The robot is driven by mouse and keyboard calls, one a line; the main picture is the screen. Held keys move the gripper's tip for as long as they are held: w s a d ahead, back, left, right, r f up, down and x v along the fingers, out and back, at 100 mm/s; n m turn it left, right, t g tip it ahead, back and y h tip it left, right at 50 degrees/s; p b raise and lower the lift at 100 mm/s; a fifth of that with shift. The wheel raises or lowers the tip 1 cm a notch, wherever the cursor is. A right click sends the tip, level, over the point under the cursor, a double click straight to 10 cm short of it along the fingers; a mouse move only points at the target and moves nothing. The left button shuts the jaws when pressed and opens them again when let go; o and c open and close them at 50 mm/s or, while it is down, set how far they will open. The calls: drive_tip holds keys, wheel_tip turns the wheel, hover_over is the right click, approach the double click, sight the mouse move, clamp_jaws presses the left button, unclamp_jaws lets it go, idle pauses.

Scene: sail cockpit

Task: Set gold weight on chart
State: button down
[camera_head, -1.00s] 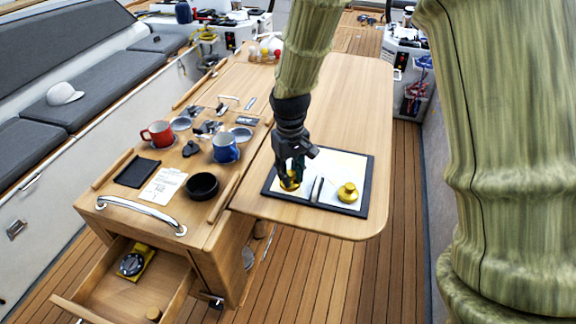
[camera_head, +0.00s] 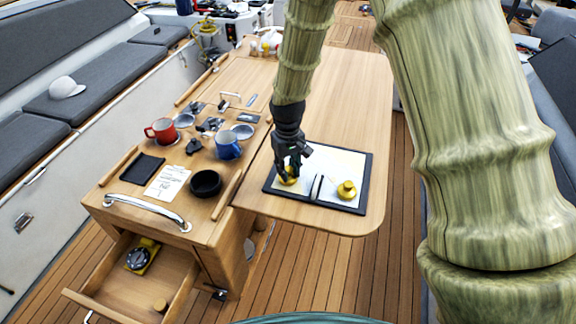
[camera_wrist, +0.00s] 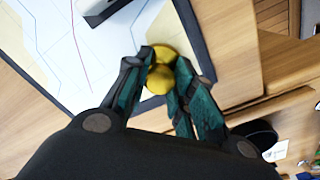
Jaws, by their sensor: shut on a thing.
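The chart (camera_head: 334,163) lies on a dark-edged board on the table's near end. A gold weight (camera_head: 347,190) stands on the chart's right part. My gripper (camera_head: 288,176) is over the chart's left edge, shut on a second gold weight (camera_wrist: 160,72), whose round top shows between the teal-padded fingers in the wrist view. In the head view the fingers partly hide this weight. It is at or just above the chart's left edge; I cannot tell if its base touches. A dark and silver divider-like tool (camera_head: 317,188) lies on the chart between the weights.
A cabinet left of the table holds a red mug (camera_head: 162,131), a blue mug (camera_head: 227,146), a black bowl (camera_head: 205,184) and a paper card (camera_head: 167,182). Its open drawer (camera_head: 130,285) holds a yellow instrument and a small round piece. The table beyond the chart is clear.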

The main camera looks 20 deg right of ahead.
sight(288, 169)
drive_tip(key=shift+f, duration=0.15)
drive_tip(key=c, duration=1.2)
unclamp_jaws()
drive_tip(key=shift+r, duration=0.25)
wheel_tip(288, 169, up, 12)
drive_tip(key=b, duration=0.4)
drive_tip(key=shift+b, duration=0.3)
drive_tip(key=shift+f, duration=0.1)
